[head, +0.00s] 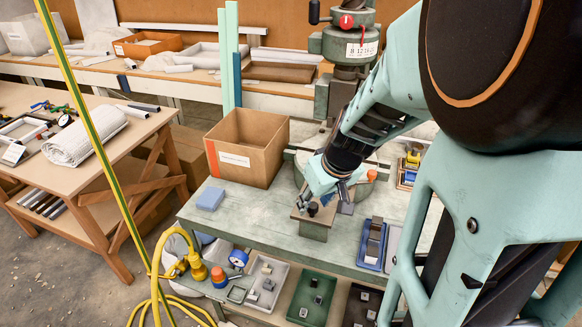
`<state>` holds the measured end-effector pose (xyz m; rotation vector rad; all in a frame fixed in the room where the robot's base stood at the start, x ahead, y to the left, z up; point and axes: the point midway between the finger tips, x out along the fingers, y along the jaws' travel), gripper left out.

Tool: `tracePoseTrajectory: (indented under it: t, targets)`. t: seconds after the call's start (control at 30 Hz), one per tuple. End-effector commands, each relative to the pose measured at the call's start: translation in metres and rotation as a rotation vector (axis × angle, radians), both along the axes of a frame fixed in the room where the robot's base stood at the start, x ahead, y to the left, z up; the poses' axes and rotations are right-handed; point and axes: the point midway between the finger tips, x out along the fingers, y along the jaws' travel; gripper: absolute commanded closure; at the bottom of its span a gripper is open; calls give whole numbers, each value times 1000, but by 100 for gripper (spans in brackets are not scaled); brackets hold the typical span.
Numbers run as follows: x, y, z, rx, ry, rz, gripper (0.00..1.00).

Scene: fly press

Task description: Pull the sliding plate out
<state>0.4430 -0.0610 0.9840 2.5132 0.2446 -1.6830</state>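The fly press (350,45) stands at the back of the green-grey bench, and my arm covers much of its lower part. In front of it is a brownish sliding plate (325,217) on a block, with a small dark knob (312,208) on top near its front. My gripper (322,202) points down at the plate, right at or just above the knob. The fingers are small and overlap the knob and plate in this view. I cannot tell whether they touch the knob or how far apart they are.
A blue tray (371,245) with metal parts lies to the right. The bench (262,232) is bare at the front left. Trays with parts sit on the shelf below.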

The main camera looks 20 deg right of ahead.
Motion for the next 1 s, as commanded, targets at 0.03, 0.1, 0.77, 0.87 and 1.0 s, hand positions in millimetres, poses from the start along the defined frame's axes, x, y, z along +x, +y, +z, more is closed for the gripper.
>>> tracePoseTrajectory:
  t: [0.03, 0.1, 0.77, 0.87, 1.0]
  targets:
    - [-1, -1, 7, -1, -5, -1, 63]
    - [-4, -1, 14, -1, -5, 0, 63]
    - [-27, -6, 70, -1, -7, -2, 63]
    - [-27, -6, 70, -2, -8, -2, 63]
    - [-26, -6, 70, -2, -8, -2, 63]
